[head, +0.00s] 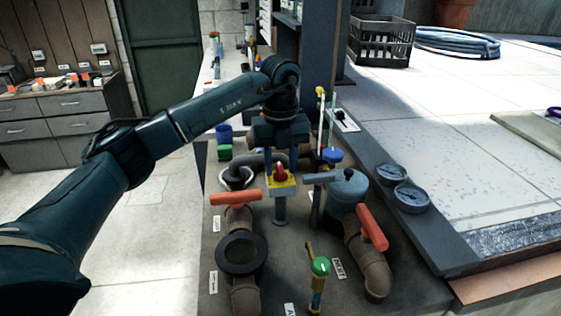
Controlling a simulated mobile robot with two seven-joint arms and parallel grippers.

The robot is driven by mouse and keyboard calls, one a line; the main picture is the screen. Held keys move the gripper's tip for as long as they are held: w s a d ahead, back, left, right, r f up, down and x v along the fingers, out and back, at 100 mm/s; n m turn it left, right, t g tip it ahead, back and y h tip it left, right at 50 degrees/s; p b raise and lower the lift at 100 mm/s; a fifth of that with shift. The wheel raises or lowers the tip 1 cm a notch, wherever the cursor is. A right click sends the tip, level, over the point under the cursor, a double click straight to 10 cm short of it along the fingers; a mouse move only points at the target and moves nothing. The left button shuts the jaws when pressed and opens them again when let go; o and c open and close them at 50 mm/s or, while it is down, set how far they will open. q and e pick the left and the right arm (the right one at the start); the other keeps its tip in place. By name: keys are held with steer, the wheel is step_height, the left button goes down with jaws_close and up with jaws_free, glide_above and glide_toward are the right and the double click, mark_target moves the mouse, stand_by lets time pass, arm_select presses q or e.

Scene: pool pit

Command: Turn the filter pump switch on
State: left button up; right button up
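A red switch knob (281,172) sits on a yellow plate (283,187) on top of a short grey post (281,208), which I take for the filter pump switch. My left gripper (282,164) points down just above and behind it. Its two fingers are spread, one on each side of the red knob, with nothing held between them. I cannot tell whether a finger touches the knob. The knob's exact angle is too small to read. My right gripper is not in view.
Pipes with orange handles (236,198) (372,228) flank the post. A grey-blue filter pot (347,190), two round gauges (411,198) and a green-topped valve (320,267) stand close by. A black crate (381,42) and blue hose (455,42) lie on the tiled deck.

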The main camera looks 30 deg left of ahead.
arm_select(q)
jaws_close()
steer(key=shift+m, duration=0.3)
steer(key=m, duration=0.3)
steer(key=shift+m, duration=0.4)
steer(key=m, duration=0.4)
steer(key=shift+m, duration=0.3)
steer(key=m, duration=0.4)
steer(key=shift+m, duration=2.4)
